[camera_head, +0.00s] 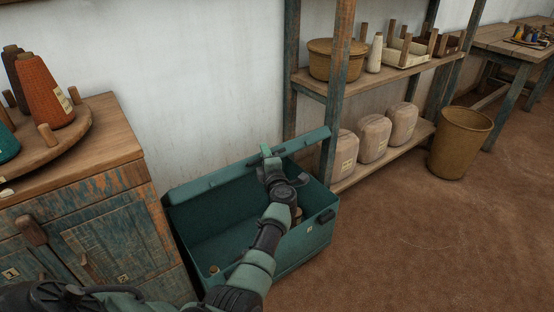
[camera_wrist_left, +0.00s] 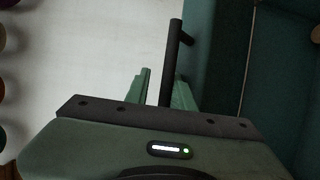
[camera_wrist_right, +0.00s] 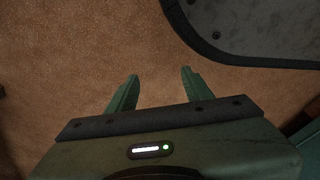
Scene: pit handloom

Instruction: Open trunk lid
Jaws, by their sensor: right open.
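The teal trunk (camera_head: 318,238) stands on the floor against the wall, and its inside shows. Its lid (camera_head: 215,180) is raised at the back, seen nearly edge-on. My left arm reaches across the trunk, and the left gripper (camera_head: 268,156) is at the lid's upper edge. In the left wrist view, a dark handle bar (camera_wrist_left: 173,45) runs between the fingers of the left gripper (camera_wrist_left: 164,85). I cannot tell whether they clamp it. My right gripper (camera_wrist_right: 159,85) is open and empty above the brown floor; it is out of the head view.
A worn wooden cabinet (camera_head: 115,190) with cones on top stands left of the trunk. A tan bin (camera_head: 460,142) is farther right. The floor (camera_head: 430,230) in front is clear.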

